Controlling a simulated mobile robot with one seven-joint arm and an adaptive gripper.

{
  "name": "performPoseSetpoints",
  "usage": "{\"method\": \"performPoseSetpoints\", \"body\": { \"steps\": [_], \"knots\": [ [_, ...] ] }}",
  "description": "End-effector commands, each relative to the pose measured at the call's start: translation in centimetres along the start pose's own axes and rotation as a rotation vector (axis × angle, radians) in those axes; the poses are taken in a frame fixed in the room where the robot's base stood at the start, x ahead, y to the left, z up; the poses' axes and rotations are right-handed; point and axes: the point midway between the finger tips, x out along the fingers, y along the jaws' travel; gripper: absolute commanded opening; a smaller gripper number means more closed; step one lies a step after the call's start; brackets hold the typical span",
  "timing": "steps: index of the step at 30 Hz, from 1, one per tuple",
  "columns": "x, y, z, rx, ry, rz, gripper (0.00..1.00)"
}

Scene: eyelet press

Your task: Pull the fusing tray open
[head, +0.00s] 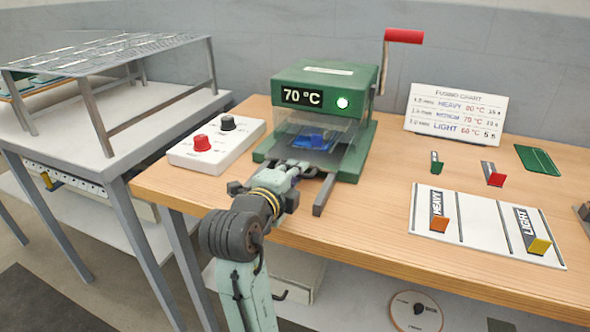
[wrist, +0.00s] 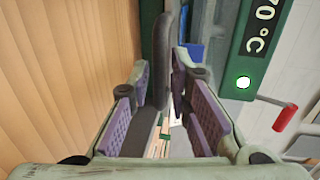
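The green fusing press (head: 322,88) stands on the wooden bench, its display reading 70 °C and its round light lit. Its clear front shield covers a blue piece (head: 314,138) inside, which also shows in part in the wrist view (wrist: 194,52). A dark grey bar (head: 324,196) sticks out at the press's lower front. My gripper (head: 303,168) is low at the press front. In the wrist view a dark handle-like bar (wrist: 160,60) lies between my fingers (wrist: 163,80), which look apart. Whether a pad touches it is hard to see.
A white control box (head: 215,147) with red and black knobs stands left of the press. A red-handled lever (head: 403,36) rises at its right. A white mat (head: 475,232) with labelled pieces and a fusing chart (head: 456,114) are further right.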

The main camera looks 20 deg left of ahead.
Motion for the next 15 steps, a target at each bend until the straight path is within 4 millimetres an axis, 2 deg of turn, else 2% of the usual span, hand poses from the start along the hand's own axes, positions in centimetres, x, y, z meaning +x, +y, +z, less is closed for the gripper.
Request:
{"method": "performPoseSetpoints", "body": {
  "steps": [11,15],
  "knots": [
    [0.6,0.03,-0.02,0.0,0.0,0.0,0.17],
    [0.58,0.02,-0.02,0.0,0.0,0.0,0.08]
  ]
}}
